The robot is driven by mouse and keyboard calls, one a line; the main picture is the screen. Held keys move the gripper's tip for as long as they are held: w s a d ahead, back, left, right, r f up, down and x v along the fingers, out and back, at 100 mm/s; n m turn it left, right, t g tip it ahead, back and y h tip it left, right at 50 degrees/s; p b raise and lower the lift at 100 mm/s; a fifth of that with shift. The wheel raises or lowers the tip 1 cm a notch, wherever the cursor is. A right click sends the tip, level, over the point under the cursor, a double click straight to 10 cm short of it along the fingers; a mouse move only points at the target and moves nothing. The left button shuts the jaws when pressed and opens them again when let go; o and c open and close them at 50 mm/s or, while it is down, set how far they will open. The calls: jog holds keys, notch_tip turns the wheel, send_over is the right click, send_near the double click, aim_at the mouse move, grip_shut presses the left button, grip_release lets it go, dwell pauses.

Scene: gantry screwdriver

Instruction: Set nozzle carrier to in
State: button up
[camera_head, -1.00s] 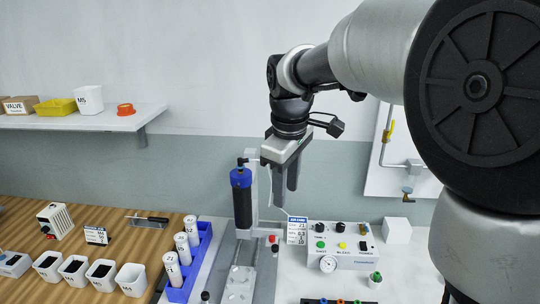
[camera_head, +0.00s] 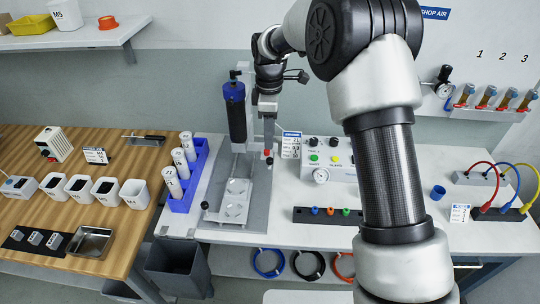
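The gantry screwdriver stands on the white bench, with a dark cylindrical driver body with a blue cap (camera_head: 236,112) upright on its grey column. Below it is a grey base with a light metal fixture plate (camera_head: 236,201). A small black knob (camera_head: 204,205) is at the plate's left and a red knob (camera_head: 267,153) is at the right of the column. I cannot tell which part is the nozzle carrier. My gripper (camera_head: 269,143) points down just right of the driver body, above the red knob. Its fingers overlap in this view, so their opening is unclear; contact is unclear too.
A control box (camera_head: 329,160) with a hanging label card stands close to my gripper's right. A blue rack (camera_head: 187,180) of white bottles is left of the gantry. A black strip (camera_head: 328,215) with coloured fittings lies in front.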

aim_at(270, 159)
notch_tip(270, 159, down, 9)
jog(key=shift+r, duration=0.1)
dwell(0.3)
grip_shut()
